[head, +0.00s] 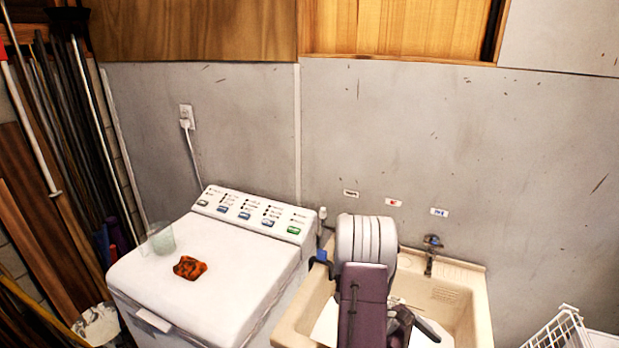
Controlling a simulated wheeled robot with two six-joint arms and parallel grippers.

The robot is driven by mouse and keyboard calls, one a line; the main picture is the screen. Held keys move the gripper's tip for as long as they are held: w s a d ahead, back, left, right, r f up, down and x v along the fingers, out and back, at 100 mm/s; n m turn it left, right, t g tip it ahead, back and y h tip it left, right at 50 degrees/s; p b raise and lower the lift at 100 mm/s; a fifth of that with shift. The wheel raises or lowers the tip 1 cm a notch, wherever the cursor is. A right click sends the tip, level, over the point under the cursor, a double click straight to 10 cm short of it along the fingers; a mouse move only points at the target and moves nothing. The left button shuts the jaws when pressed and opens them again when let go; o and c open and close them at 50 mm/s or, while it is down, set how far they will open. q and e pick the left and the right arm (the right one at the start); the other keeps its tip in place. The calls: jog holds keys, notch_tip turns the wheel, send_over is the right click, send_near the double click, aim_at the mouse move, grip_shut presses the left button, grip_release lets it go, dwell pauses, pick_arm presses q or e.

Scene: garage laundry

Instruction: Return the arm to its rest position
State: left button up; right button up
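One arm of mine (362,290) rises from the bottom edge, right of the middle, in front of the utility sink. It has a grey-white rounded joint on top and a dark purple link below. A small dark part (400,322) shows to the right of the link, low over the sink; it may belong to the gripper, but the fingertips cannot be made out. Whether that gripper is open or shut cannot be seen. I take this to be my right arm. My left arm and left gripper do not show.
The beige sink (465,310) has a tap (431,250) at its back. A white washing machine (230,265) stands left, with an orange-black cloth (189,267) and a translucent cup (161,238) on top. A white wire basket (562,332) is at lower right. Long-handled tools lean far left.

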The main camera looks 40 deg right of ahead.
jog(key=w+a+r+m+t+y, duration=0.1)
jog(key=w+a+t, duration=0.3)
jog(key=w+a, duration=0.55)
jog(key=w+a+r+m+t+y, duration=0.15)
jog(key=w+a+t, duration=0.35)
jog(key=a, duration=0.7)
jog(key=w+a+m+t+y, duration=0.1)
jog(key=w+a+t+y, duration=0.15)
jog(key=w+a, duration=0.7)
pick_arm(q)
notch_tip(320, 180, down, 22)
jog(key=b, duration=2.2)
pick_arm(e)
jog(key=s+a+f, duration=0.1)
jog(key=s+f, duration=0.1)
jog(key=f, duration=1)
jog(key=s+a+f, duration=0.1)
jog(key=s+f, duration=0.1)
jog(key=f, duration=0.9)
pick_arm(q)
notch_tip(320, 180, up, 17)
jog(key=p, duration=1.7)
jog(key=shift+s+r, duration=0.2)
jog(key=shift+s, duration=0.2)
pick_arm(e)
notch_tip(320, 180, up, 17)
jog(key=shift+g, duration=0.35)
jog(key=shift+s, duration=0.1)
